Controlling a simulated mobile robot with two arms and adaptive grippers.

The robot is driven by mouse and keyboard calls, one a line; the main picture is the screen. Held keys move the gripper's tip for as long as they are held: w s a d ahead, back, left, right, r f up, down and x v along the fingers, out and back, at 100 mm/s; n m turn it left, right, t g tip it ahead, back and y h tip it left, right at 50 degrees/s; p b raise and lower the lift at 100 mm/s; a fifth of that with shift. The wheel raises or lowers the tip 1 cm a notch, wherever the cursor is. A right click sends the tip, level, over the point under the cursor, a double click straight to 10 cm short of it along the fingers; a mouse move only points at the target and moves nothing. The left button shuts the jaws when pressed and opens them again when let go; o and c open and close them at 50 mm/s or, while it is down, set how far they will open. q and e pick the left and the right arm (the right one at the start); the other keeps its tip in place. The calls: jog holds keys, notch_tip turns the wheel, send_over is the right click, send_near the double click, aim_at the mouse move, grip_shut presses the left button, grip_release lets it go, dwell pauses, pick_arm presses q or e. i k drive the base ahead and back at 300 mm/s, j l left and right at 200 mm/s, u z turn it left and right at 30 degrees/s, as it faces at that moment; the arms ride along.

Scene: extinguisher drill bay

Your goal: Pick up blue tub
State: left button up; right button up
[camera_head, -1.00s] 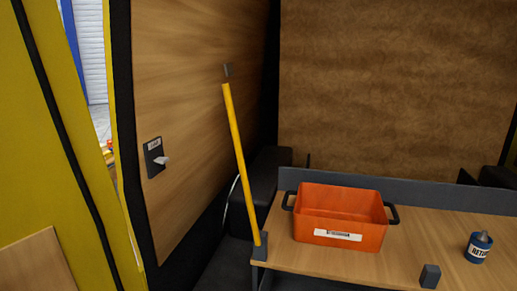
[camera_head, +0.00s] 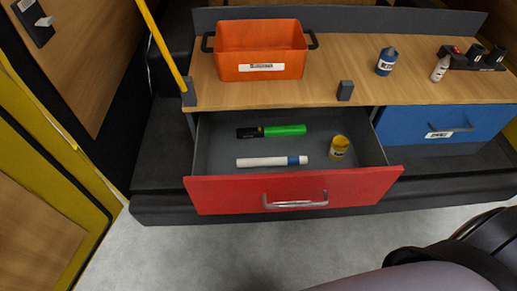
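A small blue tub (camera_head: 386,62) with a white label and a narrower top stands upright on the wooden bench top (camera_head: 345,55), right of the orange bin. Nothing touches it. Neither of my grippers is in view. Part of my own arm or body shows at the bottom right, well below the bench and apart from the tub.
An orange bin (camera_head: 262,50) and a dark block (camera_head: 345,90) stand on the bench. An open red drawer (camera_head: 240,190) holds a green-and-black item, a white tube and a yellow tub. A blue drawer (camera_head: 440,122) is shut. A white bottle (camera_head: 440,68) stands near a dark holder.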

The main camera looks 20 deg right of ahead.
aim_at(386, 64)
jog(key=z, duration=1.5)
jog(key=i+l, duration=0.25)
jog(key=l, duration=0.2)
jog(key=i+l, duration=0.25)
jog(key=l, duration=0.2)
jog(key=i+l, duration=0.25)
jog(key=l, duration=0.15)
jog(key=l+z, duration=0.05)
